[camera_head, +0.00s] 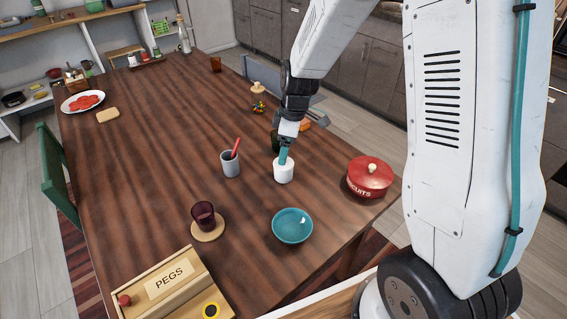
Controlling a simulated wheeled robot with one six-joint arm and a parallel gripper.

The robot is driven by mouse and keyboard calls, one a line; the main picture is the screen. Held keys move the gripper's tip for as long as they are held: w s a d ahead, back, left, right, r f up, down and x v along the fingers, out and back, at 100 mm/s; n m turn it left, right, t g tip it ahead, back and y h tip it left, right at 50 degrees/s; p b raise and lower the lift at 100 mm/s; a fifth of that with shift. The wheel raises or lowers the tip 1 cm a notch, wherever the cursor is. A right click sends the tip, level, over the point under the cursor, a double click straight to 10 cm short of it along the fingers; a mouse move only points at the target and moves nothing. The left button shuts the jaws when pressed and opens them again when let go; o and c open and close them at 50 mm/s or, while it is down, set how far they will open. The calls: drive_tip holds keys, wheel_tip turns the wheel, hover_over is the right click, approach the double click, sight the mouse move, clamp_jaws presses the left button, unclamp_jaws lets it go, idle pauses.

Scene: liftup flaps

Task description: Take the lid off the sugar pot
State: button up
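A small white pot (283,172), which looks like the sugar pot, stands upright on the wooden table, right of the middle of the view. I also cannot tell whether the fingers are apart, closed, or touching the lid.
A red biscuits tin (369,178) is to the right. A teal bowl (292,226) sits in front. The table's left middle (150,165) is clear.

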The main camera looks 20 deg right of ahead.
drive_tip(key=f, duration=0.5)
drive_tip(key=shift+w+a, duration=0.1)
drive_tip(key=shift+a, duration=0.2)
drive_tip(key=c, duration=1)
